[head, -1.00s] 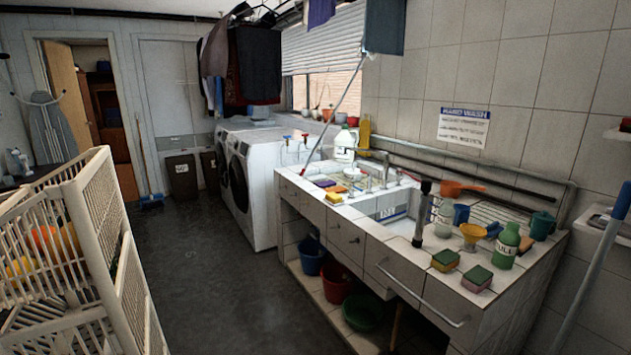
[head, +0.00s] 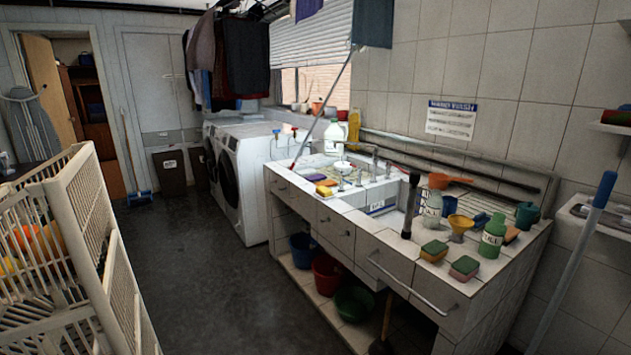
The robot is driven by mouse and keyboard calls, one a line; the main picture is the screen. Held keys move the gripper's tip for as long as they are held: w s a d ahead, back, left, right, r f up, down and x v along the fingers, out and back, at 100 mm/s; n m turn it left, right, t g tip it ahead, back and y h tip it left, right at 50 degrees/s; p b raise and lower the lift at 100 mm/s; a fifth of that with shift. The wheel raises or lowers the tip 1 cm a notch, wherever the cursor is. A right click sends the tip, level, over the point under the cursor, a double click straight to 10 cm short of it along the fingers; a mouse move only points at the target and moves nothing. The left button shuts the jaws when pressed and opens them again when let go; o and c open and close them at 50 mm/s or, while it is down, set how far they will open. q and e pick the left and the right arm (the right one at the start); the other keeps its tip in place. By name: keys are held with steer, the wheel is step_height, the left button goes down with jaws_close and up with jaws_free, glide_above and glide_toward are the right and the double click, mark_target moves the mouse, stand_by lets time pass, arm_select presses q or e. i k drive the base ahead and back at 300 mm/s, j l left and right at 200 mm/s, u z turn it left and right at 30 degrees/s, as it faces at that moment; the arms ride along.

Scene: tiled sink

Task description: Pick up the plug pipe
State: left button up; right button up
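Neither of my grippers shows in the head view. The sink basin (head: 386,221) is white and sunk into the counter (head: 347,217). Part of the basin is hidden by the tool and the counter edge.
A white plastic basket (head: 75,225) stands at the left. The dark floor (head: 215,285) between is clear. A blue-handled pole (head: 590,215) leans at the right.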

mark_target(414, 179)
steer(key=i+z, duration=0.3)
steer(key=i, duration=0.15)
steer(key=i+j+z, duration=0.15)
steer(key=i+z, duration=0.15)
steer(key=i, duration=0.15)
steer(key=i+j+z, duration=0.3)
steer(key=i, duration=0.15)
